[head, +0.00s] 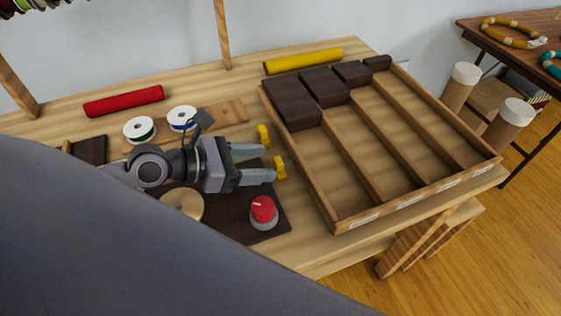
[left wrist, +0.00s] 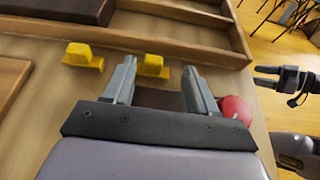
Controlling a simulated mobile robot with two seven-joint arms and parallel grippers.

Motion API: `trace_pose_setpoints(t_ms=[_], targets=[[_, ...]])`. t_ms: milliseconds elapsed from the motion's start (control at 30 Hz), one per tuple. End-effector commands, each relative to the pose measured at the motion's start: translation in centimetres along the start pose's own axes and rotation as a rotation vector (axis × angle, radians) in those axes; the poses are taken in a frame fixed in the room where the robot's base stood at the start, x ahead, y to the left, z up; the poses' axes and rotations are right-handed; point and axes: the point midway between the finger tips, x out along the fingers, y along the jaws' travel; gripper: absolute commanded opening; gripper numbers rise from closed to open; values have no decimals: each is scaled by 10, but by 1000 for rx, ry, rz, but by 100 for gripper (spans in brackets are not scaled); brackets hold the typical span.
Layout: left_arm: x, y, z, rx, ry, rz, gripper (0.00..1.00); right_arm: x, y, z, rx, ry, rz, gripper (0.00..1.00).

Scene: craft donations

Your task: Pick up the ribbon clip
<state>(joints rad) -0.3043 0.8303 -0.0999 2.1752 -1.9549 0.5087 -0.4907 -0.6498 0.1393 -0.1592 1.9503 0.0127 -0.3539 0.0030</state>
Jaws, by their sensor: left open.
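Two yellow clips show on the wooden bench; I cannot tell which one is meant. The farther clip (head: 263,136) is at the left in the left wrist view (left wrist: 82,58). The nearer clip (head: 279,168) appears between and just beyond my left fingertips in the left wrist view (left wrist: 153,66). My left gripper (head: 269,161) is open and empty, its fingers pointing right toward the clips. It frames the nearer clip in the left wrist view (left wrist: 160,70). My right gripper (left wrist: 264,76) shows small at the right edge of that view; its opening is unclear.
A divided wooden tray (head: 410,209) with dark blocks (head: 325,86) lies right of the clips. A red-topped knob (head: 263,210) stands on a dark board (head: 237,228) near my left gripper. Ribbon spools (head: 139,129) and red (head: 124,101) and yellow (head: 303,61) rolls lie behind.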

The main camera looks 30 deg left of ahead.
Motion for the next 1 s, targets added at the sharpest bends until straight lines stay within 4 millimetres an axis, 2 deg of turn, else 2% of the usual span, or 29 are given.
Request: trace_pose_setpoints(t_ms=[267,600,900,967,1000], targets=[[19,4,0,-1,-3,0,57,-1,0,0,-1,-2,0,69],[56,8,-2,-1,-2,-1,57,-2,0,-1,-1,-2,0,69],[59,7,-3,-1,0,-1,57,-2,0,-1,-1,-2,0,69],[59,7,-2,-1,0,-1,38,-2,0,-1,-1,-2,0,69],[59,7,-2,-1,0,-1,25,-2,0,-1,-1,-2,0,69]])
